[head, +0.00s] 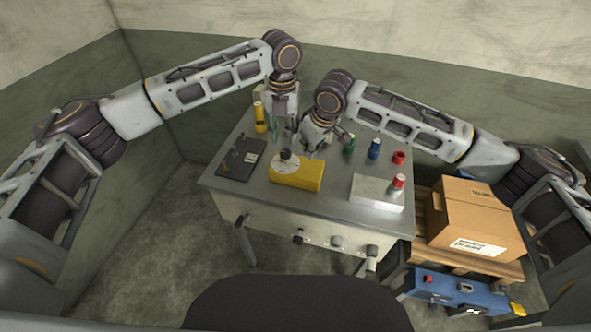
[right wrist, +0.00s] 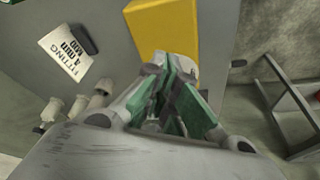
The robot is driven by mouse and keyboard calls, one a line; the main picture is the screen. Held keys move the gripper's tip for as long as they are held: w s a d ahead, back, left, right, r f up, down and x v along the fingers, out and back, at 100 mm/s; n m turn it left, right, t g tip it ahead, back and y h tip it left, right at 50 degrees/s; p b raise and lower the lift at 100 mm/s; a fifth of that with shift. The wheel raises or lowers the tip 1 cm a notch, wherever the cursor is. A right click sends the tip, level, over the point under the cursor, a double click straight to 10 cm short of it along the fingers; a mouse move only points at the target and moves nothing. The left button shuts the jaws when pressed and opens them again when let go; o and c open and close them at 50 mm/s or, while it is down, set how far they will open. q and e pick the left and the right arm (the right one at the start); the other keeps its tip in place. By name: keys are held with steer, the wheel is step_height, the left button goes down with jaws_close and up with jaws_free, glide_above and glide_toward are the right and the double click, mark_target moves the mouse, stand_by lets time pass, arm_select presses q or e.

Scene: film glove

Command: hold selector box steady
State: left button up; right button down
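The selector box, a yellow block (head: 297,176) with a pale round dial (head: 287,157) at its left end, sits on the grey metal table. Part of the yellow block (right wrist: 165,27) also shows at the top of the right wrist view. My left gripper (head: 283,130) points down behind the dial, its fingers apart, with nothing seen between them. My right gripper (head: 313,148) points down just behind the box, close to it; contact is unclear. Its green-padded fingers (right wrist: 176,88) are close together in the right wrist view, and their gap is hard to read.
A dark plate (head: 241,159) lies left of the box. A yellow cylinder (head: 260,117) stands behind it. Green (head: 349,145), blue (head: 374,148) and red (head: 398,158) cylinders stand right. A pale block (head: 377,192) sits at the right corner. A cardboard box (head: 468,219) is beside the table.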

mark_target(305, 167)
steer(key=shift+f, duration=2.75)
stand_by(1.4)
